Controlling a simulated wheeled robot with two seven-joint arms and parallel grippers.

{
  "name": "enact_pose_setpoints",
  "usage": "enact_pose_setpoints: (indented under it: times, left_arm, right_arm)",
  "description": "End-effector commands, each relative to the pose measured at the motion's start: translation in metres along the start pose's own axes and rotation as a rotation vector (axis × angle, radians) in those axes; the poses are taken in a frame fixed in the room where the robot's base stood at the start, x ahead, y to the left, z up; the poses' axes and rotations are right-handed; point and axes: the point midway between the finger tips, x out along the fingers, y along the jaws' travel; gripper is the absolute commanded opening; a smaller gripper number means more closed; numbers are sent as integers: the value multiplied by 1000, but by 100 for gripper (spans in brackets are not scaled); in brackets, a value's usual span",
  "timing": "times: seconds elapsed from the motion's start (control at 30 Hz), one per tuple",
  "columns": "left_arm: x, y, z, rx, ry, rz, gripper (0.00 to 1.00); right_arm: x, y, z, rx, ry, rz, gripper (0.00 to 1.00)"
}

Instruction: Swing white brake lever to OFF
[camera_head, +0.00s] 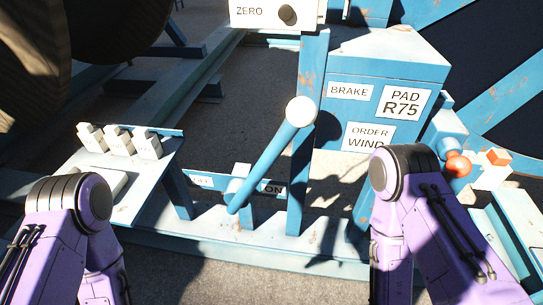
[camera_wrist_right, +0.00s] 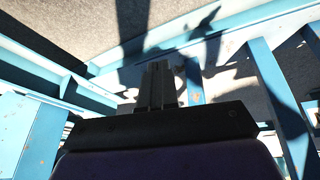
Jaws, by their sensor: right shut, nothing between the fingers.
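The brake lever (camera_head: 268,166) is a blue rod with a round white knob (camera_head: 301,111) on top, in the middle of the head view. It leans up to the right from a low blue bracket. The knob is at the ON side, in front of a blue post. My right gripper (camera_wrist_right: 160,82) shows in the right wrist view, shut and empty. I cannot pick out the lever there. My left gripper is not in view.
A blue cabinet (camera_head: 392,63) with BRAKE, PAD R75 and ORDER WIND labels stands right of the lever. White blocks (camera_head: 118,143) sit on a panel at the left. An orange knob (camera_head: 457,166) is at the right. A ZERO box (camera_head: 270,13) is above. Blue beams surround the right gripper.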

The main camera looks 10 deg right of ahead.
Motion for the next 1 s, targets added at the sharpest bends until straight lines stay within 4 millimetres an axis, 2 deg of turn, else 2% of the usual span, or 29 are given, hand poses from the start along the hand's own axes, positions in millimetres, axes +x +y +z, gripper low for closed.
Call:
enact_pose_setpoints:
  times: [0.2, 0.27, 0.37, 0.4, 0.47, 0.5, 0.57, 0.6, 0.63, 0.7, 0.8, 0.9, 1.0]
  left_arm:
    - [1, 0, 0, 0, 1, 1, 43]
    - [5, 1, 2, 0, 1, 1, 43]
    - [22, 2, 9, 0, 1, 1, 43]
    - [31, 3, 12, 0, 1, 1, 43]
    - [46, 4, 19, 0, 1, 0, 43]
    - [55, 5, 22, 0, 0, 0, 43]
    - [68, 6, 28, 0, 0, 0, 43]
    - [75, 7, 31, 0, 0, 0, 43]
    - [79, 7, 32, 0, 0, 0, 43]
    - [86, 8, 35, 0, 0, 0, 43]
    - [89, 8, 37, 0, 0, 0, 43]
    - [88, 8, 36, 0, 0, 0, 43]
    - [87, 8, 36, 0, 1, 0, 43]
  right_arm:
    - [0, 0, 0, 3, 3, -2, 0]
    - [3, -10, -10, 33, 38, -34, 0]
    - [7, -55, -55, 188, 190, -212, 0]
    - [1, -81, -83, 291, 268, -337, 0]
    - [-19, -122, -125, 469, 362, -576, 0]
    - [-40, -148, -150, 593, 395, -757, 0]
    - [-78, -178, -182, 768, 390, -1042, 0]
    - [-105, -193, -197, 869, 351, -1218, 0]
    - [-123, -200, -206, 931, 309, -1334, 0]
    - [-159, -210, -219, 1040, 196, -1546, 0]
    - [-188, -215, -227, 1119, 70, -1707, 0]
    - [-198, -216, -230, 1142, 28, -1746, 0]
    - [-198, -215, -230, 1143, 29, -1744, 0]
